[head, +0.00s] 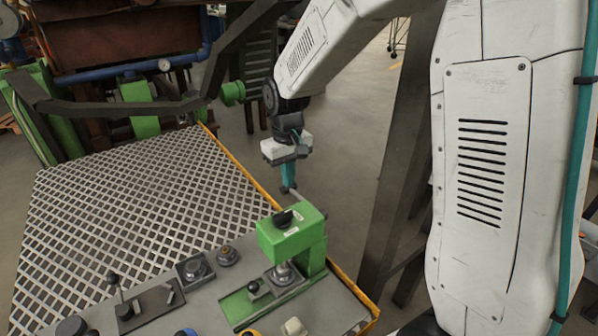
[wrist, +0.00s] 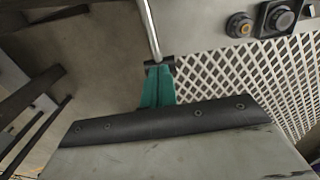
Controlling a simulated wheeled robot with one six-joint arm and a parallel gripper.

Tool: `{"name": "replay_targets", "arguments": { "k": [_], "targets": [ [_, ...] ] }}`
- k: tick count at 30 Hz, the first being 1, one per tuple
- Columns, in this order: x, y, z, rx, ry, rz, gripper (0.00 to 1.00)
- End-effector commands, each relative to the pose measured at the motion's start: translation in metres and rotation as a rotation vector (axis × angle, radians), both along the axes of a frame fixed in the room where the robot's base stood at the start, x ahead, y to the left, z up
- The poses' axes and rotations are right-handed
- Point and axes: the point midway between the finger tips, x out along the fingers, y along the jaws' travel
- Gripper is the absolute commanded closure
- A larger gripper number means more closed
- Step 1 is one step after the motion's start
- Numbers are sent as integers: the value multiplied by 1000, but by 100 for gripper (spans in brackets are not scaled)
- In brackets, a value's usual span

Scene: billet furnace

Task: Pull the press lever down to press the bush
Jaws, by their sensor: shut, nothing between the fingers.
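The green press (head: 291,236) stands on the console, with a black knob (head: 283,218) on its top. A steel post rises below its head, and a bush cannot be made out clearly there. My gripper (head: 288,188) hangs above and behind the press, teal fingers pointing down, shut and empty. In the wrist view, the fingers (wrist: 158,64) are together. A bright steel rod (wrist: 149,27), likely the press lever, runs from the top edge to the fingertips. Whether they touch it cannot be told.
A white metal grating (head: 140,210) with a yellow edge lies left of the press. The console carries a small lever (head: 117,287) and several knobs and buttons. A dark slanted beam (head: 405,150) stands right of my gripper. Open floor lies behind.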

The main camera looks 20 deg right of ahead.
Motion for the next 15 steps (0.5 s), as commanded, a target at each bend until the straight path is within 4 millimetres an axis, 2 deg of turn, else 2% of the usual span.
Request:
{"name": "replay_targets", "arguments": {
  "k": [11,15],
  "targets": [
    [0,0,-1,0,1,0,100],
    [0,0,7,0,-1,0,100]
  ]
}}
